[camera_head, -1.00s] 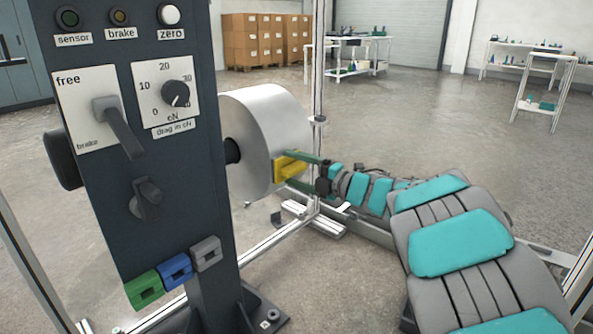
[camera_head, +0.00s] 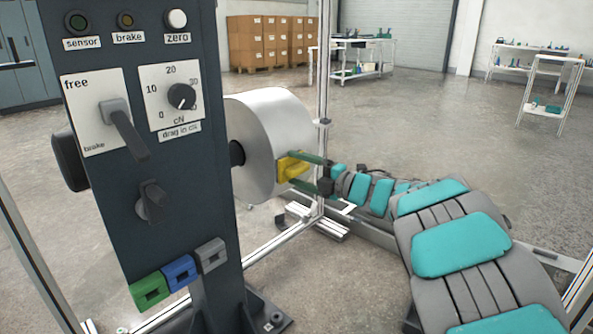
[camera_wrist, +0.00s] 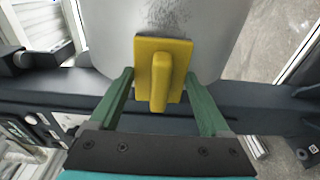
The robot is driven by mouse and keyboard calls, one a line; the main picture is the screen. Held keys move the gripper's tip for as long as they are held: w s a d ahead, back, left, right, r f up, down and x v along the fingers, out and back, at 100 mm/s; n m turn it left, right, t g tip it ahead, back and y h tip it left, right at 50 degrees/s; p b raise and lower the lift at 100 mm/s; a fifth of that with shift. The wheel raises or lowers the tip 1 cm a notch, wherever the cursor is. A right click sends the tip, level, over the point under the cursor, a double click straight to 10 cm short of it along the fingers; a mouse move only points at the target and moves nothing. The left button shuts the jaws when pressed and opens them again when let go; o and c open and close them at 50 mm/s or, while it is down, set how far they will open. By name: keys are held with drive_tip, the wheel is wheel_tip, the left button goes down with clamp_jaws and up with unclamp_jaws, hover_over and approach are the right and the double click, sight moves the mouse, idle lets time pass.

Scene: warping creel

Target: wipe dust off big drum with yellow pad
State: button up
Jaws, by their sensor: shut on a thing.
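The big drum (camera_head: 262,120) is a smooth silvery-white cylinder mounted on the right side of the dark machine column. It also fills the upper middle of the wrist view (camera_wrist: 110,45). The yellow pad (camera_head: 292,167) lies flat against the lower right part of the drum's surface, or very close to it. In the wrist view the pad (camera_wrist: 146,88) shows its raised grip bar. My gripper (camera_wrist: 160,80) has green fingers at both side edges of the pad and is shut on it. Dark grey specks (camera_wrist: 170,14) show on the drum just above the pad.
The column (camera_head: 150,190) carries a lever (camera_head: 122,130), a drag dial (camera_head: 181,97) and green, blue and grey blocks (camera_head: 178,272). An upright metal post (camera_head: 323,90) stands close behind my gripper. Open floor lies beyond, with boxes (camera_head: 270,42) and workbenches further back.

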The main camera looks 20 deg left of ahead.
sight(309, 164)
drive_tip(key=w+d+p, duration=0.3)
drive_tip(key=w+p, duration=0.1)
drive_tip(key=w, duration=0.5)
drive_tip(key=shift+d, duration=0.3)
idle(0.6)
drive_tip(key=shift+s+f, duration=0.1)
drive_tip(key=shift+s, duration=0.05)
drive_tip(key=shift+s+a+b, duration=0.35)
drive_tip(key=shift+s+b, duration=0.25)
drive_tip(key=shift+s, duration=0.2)
drive_tip(key=shift+s+a+b, duration=0.4)
drive_tip(key=shift+s+b, duration=0.2)
drive_tip(key=shift+s, duration=0.15)
drive_tip(key=shift+s+a+b, duration=0.35)
drive_tip(key=shift+s+b, duration=0.25)
drive_tip(key=shift+s, duration=0.2)
drive_tip(key=shift+s+a+b, duration=0.3)
drive_tip(key=shift+s+b, duration=0.15)
drive_tip(key=shift+s, duration=0.4)
drive_tip(key=shift+s+a+b, duration=0.25)
drive_tip(key=shift+s+b, duration=0.15)
drive_tip(key=shift+s, duration=0.4)
drive_tip(key=shift+s+a+b, duration=0.3)
drive_tip(key=shift+s+b, duration=0.15)
drive_tip(key=shift+s, duration=0.4)
drive_tip(key=shift+d, duration=0.15)
